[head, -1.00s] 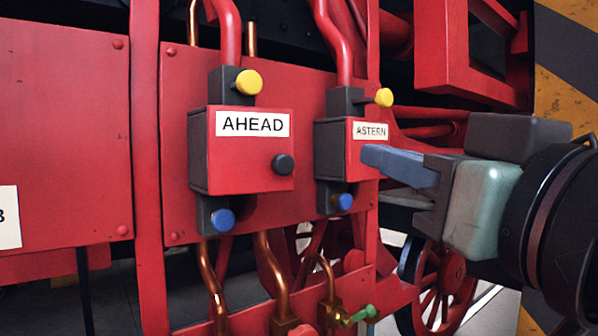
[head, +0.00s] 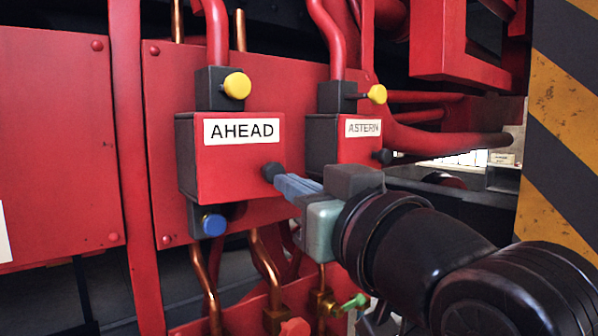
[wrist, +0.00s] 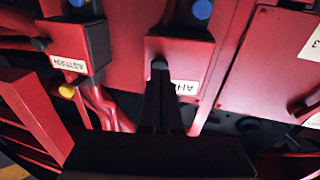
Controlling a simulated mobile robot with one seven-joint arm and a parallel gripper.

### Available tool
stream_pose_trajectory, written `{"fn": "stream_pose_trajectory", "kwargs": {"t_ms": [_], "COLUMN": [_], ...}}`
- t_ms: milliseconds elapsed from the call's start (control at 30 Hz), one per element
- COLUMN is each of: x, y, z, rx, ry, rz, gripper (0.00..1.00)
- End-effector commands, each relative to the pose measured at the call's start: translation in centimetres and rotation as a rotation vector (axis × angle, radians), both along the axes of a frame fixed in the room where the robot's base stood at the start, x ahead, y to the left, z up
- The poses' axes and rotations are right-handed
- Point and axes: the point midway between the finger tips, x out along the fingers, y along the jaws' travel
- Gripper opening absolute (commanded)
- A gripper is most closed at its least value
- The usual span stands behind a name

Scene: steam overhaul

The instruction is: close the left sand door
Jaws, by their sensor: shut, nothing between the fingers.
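The left box's red front door (head: 235,180) bears the label AHEAD and a dark round knob (head: 272,172) at its lower right. The door looks flat on its dark box, with no clear gap. My gripper (head: 282,183) is shut and empty, its blue-grey fingertips at the knob. In the wrist view the picture is turned over. The fingertips (wrist: 160,76) reach the knob (wrist: 160,65) on the AHEAD door (wrist: 183,64). I cannot tell whether they touch or stop just short.
The ASTERN box (head: 343,150) stands just right, close behind my gripper. A yellow knob (head: 237,85) is above the AHEAD box and a blue one (head: 213,225) below. Copper pipes (head: 206,285) run underneath. A striped post (head: 562,150) stands at the right.

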Motion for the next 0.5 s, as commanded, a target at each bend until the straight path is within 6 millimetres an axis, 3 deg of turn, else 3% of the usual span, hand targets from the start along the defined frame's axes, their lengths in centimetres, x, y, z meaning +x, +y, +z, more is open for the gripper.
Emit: {"fn": "stream_pose_trajectory", "kwargs": {"t_ms": [200, 500], "x": [1.6, 1.8], "y": [0.7, 0.8], "z": [0.2, 0.1], "rx": [0.0, -0.001], "ry": [0.001, 0.0], "rz": [0.0, 0.0], "gripper": [0.0, 0.0]}}
